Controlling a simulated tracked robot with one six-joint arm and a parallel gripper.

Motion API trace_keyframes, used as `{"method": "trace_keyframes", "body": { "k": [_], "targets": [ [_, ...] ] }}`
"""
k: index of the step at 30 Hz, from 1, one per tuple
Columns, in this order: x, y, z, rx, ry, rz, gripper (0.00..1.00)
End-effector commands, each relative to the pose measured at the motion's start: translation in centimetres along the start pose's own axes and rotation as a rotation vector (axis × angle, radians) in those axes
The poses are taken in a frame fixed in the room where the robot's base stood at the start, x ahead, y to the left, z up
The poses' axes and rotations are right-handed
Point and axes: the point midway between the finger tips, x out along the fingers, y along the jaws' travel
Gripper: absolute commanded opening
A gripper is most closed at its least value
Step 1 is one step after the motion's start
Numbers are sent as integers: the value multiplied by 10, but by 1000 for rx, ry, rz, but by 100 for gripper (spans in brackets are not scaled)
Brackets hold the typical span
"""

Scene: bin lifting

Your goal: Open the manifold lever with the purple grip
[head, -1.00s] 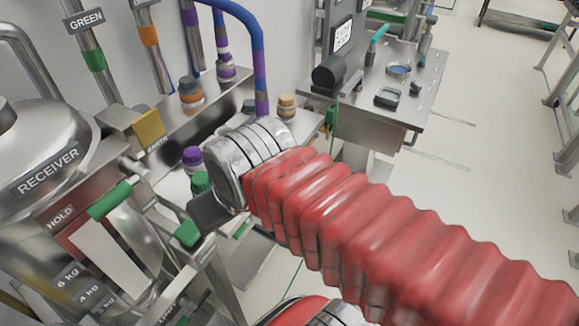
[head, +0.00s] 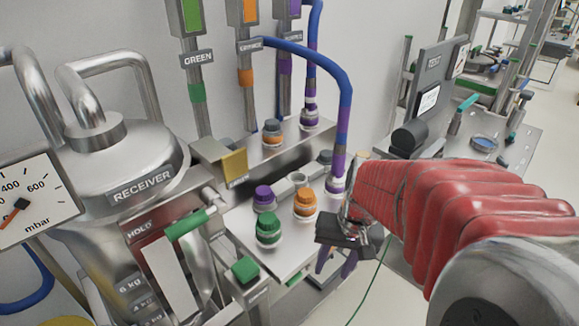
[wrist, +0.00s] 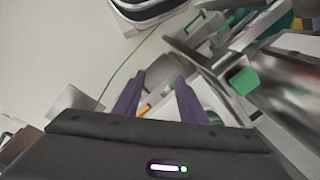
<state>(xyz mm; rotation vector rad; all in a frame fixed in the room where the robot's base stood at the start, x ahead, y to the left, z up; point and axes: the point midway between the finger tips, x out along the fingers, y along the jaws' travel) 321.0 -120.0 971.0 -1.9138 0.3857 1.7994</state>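The manifold is a metal block (head: 240,225) in the middle of the head view, carrying caps in purple (head: 264,197), orange (head: 305,203) and green (head: 268,230). I cannot make out a lever with a purple grip; my arm and gripper hide part of the manifold's right side. My gripper (head: 335,266) is at the manifold's right front edge, its purple fingers pointing down. In the wrist view the two fingers of my gripper (wrist: 158,95) stand apart, with nothing visibly held between them.
A blue hose (head: 345,95) with purple bands runs down to a fitting behind my gripper. The receiver tank (head: 130,165), a green-handled lever (head: 187,224) and another green grip (head: 245,270) are left. A TEST bench (head: 510,150) stands right. A thin green cable (head: 370,280) hangs below.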

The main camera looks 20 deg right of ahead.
Motion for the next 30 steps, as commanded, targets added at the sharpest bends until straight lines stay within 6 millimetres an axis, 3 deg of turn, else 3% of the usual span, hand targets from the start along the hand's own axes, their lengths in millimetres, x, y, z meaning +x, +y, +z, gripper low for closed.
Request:
{"method": "trace_keyframes", "body": {
  "k": [15, 30],
  "targets": [
    [64, 51, -37, 320, -206, -223, 38],
    [125, 101, -83, 572, -263, -561, 38]
  ]
}}
